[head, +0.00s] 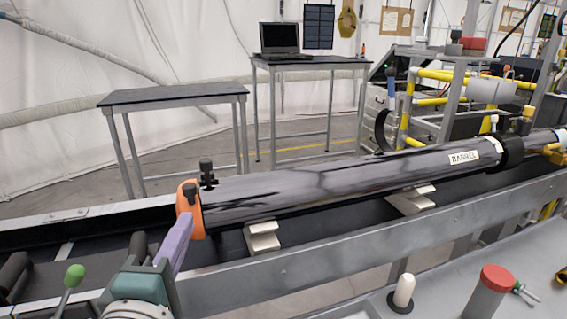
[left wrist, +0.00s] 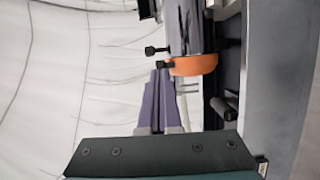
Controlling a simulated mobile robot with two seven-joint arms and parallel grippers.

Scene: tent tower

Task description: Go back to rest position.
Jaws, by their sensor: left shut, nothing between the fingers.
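My left gripper (head: 187,220) shows in the head view with its purple fingers shut and empty. Its tips are close to the orange end cap (head: 190,208) of the long dark barrel; I cannot tell whether they touch. In the left wrist view the shut fingers (left wrist: 160,74) point at the orange cap (left wrist: 195,65) and its black knob (left wrist: 166,65). The barrel (head: 340,175) lies along the rail on pale supports and carries a "BARREL" label. My right gripper is in neither view.
A metal rail (head: 330,232) runs across in front. A grey bench top (head: 450,270) at lower right holds a white-topped peg (head: 403,290) and a red-capped cylinder (head: 490,290). Behind stand an empty table (head: 170,93) and a laptop table (head: 315,62). Yellow-piped equipment (head: 430,100) stands back right.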

